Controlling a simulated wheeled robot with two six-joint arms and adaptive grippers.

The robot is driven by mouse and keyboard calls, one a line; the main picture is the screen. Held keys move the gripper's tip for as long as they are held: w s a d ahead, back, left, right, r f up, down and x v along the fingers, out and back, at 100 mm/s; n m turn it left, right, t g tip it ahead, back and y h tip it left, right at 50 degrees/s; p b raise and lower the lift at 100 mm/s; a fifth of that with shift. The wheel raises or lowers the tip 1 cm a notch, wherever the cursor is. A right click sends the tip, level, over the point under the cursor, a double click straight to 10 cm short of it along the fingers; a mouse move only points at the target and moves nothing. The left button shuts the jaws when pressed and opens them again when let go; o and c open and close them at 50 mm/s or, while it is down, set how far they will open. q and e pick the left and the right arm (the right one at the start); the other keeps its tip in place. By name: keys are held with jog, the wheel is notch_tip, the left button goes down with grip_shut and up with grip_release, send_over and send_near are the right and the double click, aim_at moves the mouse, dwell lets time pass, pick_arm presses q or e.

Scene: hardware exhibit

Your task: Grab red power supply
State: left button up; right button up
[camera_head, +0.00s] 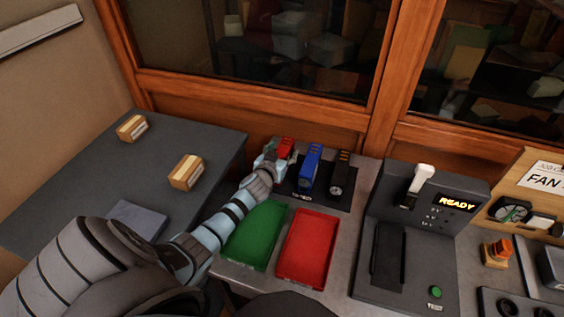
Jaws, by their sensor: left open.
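The red power supply (287,147) stands at the left end of a row on a dark mat (325,202) at the back of the counter. My left gripper (275,155) is at its left and front side, with the fingers close against it. The gripper is open, and it partly hides the power supply's lower part. I cannot tell whether the fingers touch it. My right gripper is not in view.
A blue unit (311,168) and a black unit (342,174) stand close to the right. A green tray (254,236) and a red tray (306,250) lie in front. A dark machine (420,235) with a lever stands right. A wooden window frame rises behind.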

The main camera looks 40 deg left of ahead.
pick_arm(q)
jog(key=shift+r, duration=0.15)
grip_shut()
